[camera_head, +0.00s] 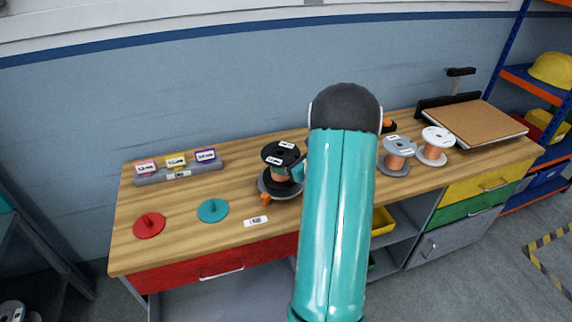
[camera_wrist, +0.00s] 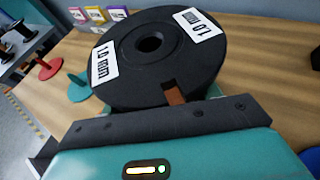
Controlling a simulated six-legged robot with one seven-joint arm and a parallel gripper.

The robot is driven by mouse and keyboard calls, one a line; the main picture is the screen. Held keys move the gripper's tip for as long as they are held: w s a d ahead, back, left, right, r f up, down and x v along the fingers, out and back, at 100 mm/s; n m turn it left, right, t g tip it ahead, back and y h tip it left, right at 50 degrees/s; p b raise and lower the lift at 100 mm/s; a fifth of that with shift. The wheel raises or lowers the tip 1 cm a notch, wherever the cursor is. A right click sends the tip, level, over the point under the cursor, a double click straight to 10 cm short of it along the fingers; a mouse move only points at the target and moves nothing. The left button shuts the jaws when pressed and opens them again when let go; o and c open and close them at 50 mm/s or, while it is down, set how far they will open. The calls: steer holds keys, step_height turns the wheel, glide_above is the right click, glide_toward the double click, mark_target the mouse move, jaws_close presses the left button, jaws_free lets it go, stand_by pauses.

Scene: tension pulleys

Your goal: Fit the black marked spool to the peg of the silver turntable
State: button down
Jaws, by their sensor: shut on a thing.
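The black spool (camera_head: 280,153) has white labels and copper-coloured wire. In the wrist view, its top flange (camera_wrist: 130,62) shows "1.0 mm" labels and a round centre hole. My gripper (camera_head: 298,172) is shut on the spool at its right side; its fingertips are mostly hidden by the spool and my arm.
A red turntable (camera_head: 149,226) and a teal one (camera_head: 213,211), both empty, stand to the left. A grey block (camera_head: 180,175) with coloured labels is behind them. A grey spool (camera_head: 396,154) and a white spool (camera_head: 437,143) stand right.

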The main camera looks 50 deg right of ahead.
steer(key=shift+f, duration=0.1)
stand_by(0.3)
steer(key=shift+f, duration=0.7)
steer(key=shift+f, duration=0.15)
steer(key=shift+c, duration=1.4)
jaws_free()
steer(key=shift+s, duration=0.1)
steer(key=v, duration=1.3)
steer(key=shift+s, duration=0.3)
